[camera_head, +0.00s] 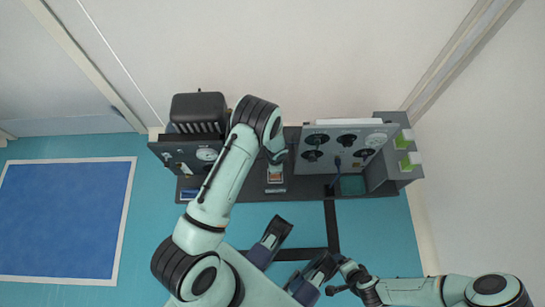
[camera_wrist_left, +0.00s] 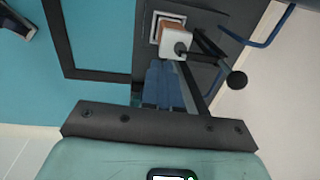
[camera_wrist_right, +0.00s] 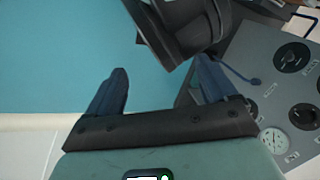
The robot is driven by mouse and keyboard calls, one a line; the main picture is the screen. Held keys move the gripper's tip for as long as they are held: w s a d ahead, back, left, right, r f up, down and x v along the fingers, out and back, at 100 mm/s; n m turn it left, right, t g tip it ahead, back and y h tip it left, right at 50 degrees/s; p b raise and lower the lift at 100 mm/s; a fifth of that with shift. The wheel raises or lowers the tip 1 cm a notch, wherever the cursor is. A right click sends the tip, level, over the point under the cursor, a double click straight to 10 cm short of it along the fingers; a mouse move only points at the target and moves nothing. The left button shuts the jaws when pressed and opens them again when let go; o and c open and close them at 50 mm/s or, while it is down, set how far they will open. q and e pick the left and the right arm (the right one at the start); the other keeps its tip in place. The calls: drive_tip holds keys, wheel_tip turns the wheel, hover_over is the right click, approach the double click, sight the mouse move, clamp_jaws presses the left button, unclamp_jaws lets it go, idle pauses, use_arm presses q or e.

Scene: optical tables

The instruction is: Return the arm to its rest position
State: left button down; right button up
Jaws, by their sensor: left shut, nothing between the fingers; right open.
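My left arm reaches up across the middle of the head view to the dark bench. Its gripper (camera_head: 276,160) is at the back of the bench, largely hidden by the wrist. In the left wrist view the two blue fingers of the left gripper (camera_wrist_left: 163,72) are together with nothing between them. Just beyond the tips is a small white block with an orange-brown part (camera_wrist_left: 176,40). Whether they touch is unclear. My right arm comes in low from the right. Its gripper (camera_head: 335,289) is open and empty; the fingers stand wide apart in the right wrist view (camera_wrist_right: 160,78).
A grey panel with black knobs (camera_head: 345,142) stands right of the left gripper. A dark unit with a gauge (camera_head: 188,157) stands to its left. Green-and-white pieces (camera_head: 405,150) sit at the right end. The blue floor mat (camera_head: 65,220) is clear.

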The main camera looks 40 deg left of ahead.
use_arm(q)
drive_tip(key=s+d+r+p, duration=0.1)
drive_tip(key=s+d+r, duration=0.2)
drive_tip(key=s, duration=0.1)
drive_tip(key=shift+d, duration=0.3)
use_arm(e)
drive_tip(key=shift+s+a+r+g, duration=0.2)
drive_tip(key=shift+s+a+r, duration=0.1)
drive_tip(key=shift+s+r, duration=0.25)
drive_tip(key=shift+s+a+r+g, duration=0.2)
drive_tip(key=shift+s+a+r, duration=0.15)
drive_tip(key=shift+s, duration=0.3)
